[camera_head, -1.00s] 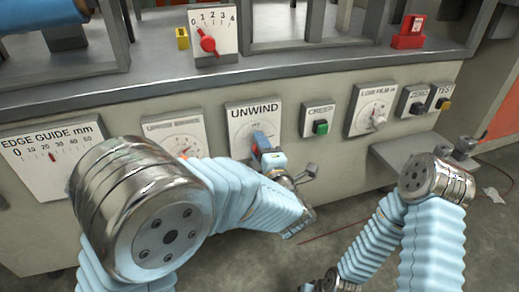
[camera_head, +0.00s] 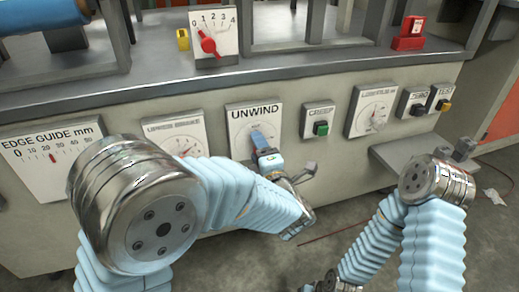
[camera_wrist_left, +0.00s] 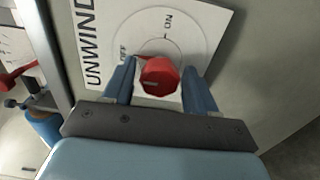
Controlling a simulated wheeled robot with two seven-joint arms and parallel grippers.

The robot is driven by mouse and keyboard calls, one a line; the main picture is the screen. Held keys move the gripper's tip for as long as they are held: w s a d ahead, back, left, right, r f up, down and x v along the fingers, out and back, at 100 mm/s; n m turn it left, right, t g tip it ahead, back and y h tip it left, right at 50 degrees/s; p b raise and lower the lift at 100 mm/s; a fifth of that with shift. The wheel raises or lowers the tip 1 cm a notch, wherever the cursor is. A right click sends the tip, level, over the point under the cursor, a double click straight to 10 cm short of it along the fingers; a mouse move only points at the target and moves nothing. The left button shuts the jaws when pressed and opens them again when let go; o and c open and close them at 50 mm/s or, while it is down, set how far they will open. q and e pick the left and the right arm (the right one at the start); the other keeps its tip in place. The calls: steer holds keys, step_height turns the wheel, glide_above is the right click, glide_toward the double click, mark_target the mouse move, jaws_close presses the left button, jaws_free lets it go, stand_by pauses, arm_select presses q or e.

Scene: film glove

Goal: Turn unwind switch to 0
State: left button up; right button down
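The UNWIND switch plate (camera_head: 240,116) is white, on the machine's front panel. In the left wrist view, its red knob (camera_wrist_left: 160,78) sits between my left gripper's two blue fingers, with a red tip reaching left toward the OFF mark; ON is printed at the upper right of the dial. My left gripper (camera_wrist_left: 160,88) is open around the knob, with little room on either side; contact is hard to tell. In the head view, my left gripper (camera_head: 260,140) covers the knob. My right arm shows at lower right, but its fingers are out of view.
The CREEP plate (camera_head: 317,119) with a green button is right of UNWIND. A dial plate with a red pointer (camera_head: 176,137) is to the left. A grey shelf (camera_head: 408,153) juts out at right. A ledge (camera_head: 160,85) runs above the panel.

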arm_select(q)
steer(key=shift+o, duration=0.4)
steer(key=shift+d, duration=0.1)
steer(key=shift+s+d, duration=0.15)
steer(key=shift+s, duration=0.2)
steer(key=p+v, duration=0.1)
steer(key=v, duration=1.2)
